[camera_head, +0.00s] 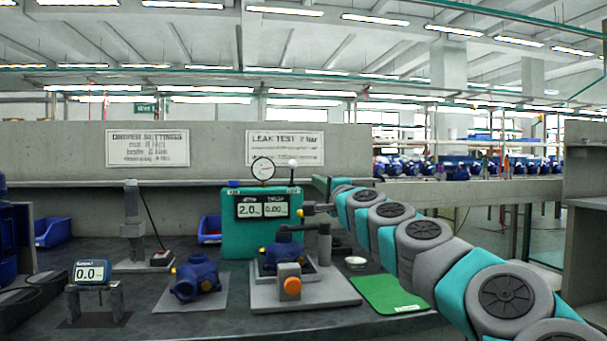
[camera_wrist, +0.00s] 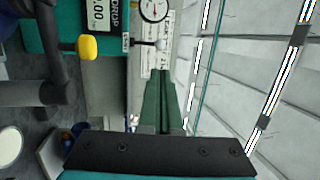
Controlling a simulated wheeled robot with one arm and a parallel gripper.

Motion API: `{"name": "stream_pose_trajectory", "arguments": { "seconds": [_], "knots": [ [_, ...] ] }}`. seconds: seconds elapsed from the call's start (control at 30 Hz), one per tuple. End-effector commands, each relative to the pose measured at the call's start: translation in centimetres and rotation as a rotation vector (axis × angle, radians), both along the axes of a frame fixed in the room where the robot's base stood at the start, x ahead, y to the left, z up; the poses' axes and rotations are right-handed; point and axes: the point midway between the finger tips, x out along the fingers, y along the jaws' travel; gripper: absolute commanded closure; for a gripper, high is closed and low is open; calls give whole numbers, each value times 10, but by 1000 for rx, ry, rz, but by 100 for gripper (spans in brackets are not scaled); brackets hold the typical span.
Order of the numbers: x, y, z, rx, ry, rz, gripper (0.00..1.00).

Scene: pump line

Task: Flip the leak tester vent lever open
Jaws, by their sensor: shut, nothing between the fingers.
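The leak tester (camera_head: 262,238) is a teal box with two displays and a round gauge on top. Its vent lever (camera_head: 293,164), a thin stem with a pale ball knob, stands upright at the box's top right. In the wrist view, turned sideways, the knob (camera_wrist: 161,44) lies just beyond my fingertips, with a visible gap. My gripper (camera_wrist: 161,74) is shut and empty, its dark green fingers together and pointing at the tester.
A clamp fixture (camera_head: 318,290) with a blue pump and orange button stands in front. A green mat (camera_head: 388,294) lies right, a second blue pump (camera_head: 197,275) left. A wall stands behind the bench.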

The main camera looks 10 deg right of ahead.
Motion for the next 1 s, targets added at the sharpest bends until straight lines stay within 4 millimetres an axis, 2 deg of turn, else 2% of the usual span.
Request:
{"name": "stream_pose_trajectory", "arguments": {
  "seconds": [1.0],
  "knots": [
    [85,16,19,-3,0,-4,100]
  ]
}}
